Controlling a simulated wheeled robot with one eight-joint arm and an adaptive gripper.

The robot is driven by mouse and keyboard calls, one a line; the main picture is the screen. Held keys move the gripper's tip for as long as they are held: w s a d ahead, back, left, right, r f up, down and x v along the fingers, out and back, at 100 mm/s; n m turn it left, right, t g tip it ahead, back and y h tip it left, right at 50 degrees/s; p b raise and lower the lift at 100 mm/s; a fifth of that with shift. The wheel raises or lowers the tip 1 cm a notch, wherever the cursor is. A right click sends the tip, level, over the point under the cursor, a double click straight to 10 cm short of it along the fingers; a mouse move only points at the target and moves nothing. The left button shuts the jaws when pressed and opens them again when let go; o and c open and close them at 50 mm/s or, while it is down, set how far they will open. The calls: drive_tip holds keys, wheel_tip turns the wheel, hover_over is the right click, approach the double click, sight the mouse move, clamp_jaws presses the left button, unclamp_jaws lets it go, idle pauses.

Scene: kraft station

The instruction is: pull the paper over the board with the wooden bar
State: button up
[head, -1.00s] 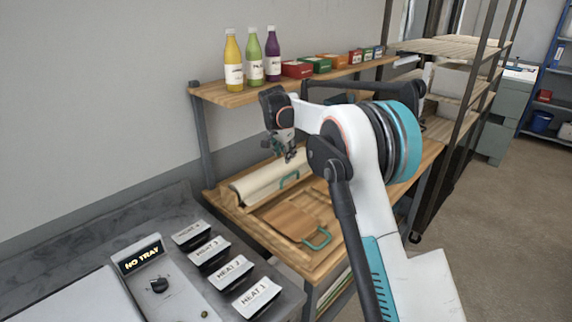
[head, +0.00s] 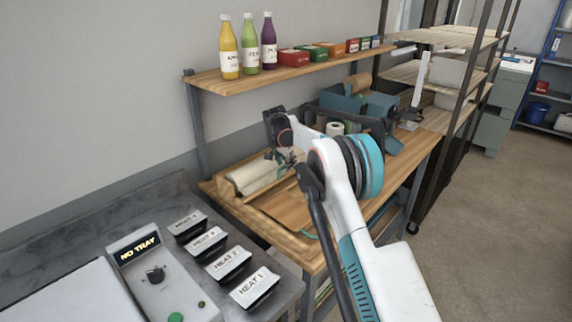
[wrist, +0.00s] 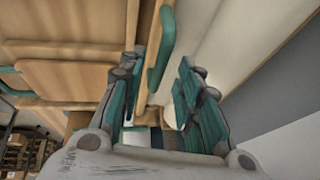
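The pale paper roll (head: 255,174) lies along the back of the wooden bench; its pale surface runs along the right in the wrist view (wrist: 208,35). The wooden bar (wrist: 148,60) with a teal handle (wrist: 163,48) lies beside it. My gripper (wrist: 155,82) is open, with the teal handle between its fingers and no visible grip on it. In the head view my gripper (head: 284,162) is low at the roll and hides most of the bar. The board (wrist: 75,78) lies flat, left of the bar in the wrist view, with its own teal handle (wrist: 14,84).
A shelf (head: 290,72) with bottles (head: 250,45) and small boxes (head: 295,56) hangs above the bench. A teal dispenser (head: 345,102) and a white roll (head: 335,129) stand behind my arm. A control panel (head: 150,255) and heat labels (head: 215,252) are at front left.

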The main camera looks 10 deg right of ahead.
drive_tip(key=shift+w+d+f, duration=0.1)
drive_tip(key=shift+w+f, duration=0.05)
drive_tip(key=shift+f, duration=0.25)
drive_tip(key=shift+c, duration=0.2)
clamp_jaws()
